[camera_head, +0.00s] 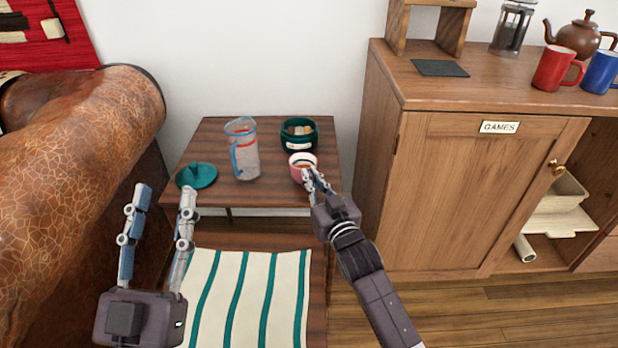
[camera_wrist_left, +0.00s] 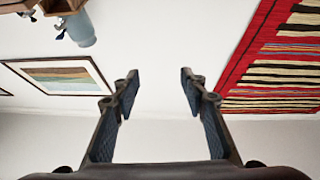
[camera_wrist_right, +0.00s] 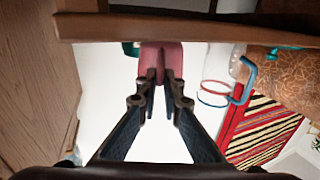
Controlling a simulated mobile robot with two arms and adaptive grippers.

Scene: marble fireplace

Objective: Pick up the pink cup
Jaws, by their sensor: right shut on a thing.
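The pink cup (camera_head: 302,160) stands near the front right of the small wooden side table, upright in the head view. My right gripper (camera_head: 310,180) is shut on its near side. In the right wrist view the pink cup (camera_wrist_right: 160,58) sits between the fingertips (camera_wrist_right: 160,84), and the fingers hide part of it. I cannot tell whether the cup is clear of the tabletop.
The side table (camera_head: 262,193) also holds a clear pitcher (camera_head: 243,150) with a blue handle, a dark green container (camera_head: 299,135) behind the cup, and a teal lid (camera_head: 197,176). A leather armchair (camera_head: 70,150) stands left. A wooden cabinet (camera_head: 460,190) stands close on the right.

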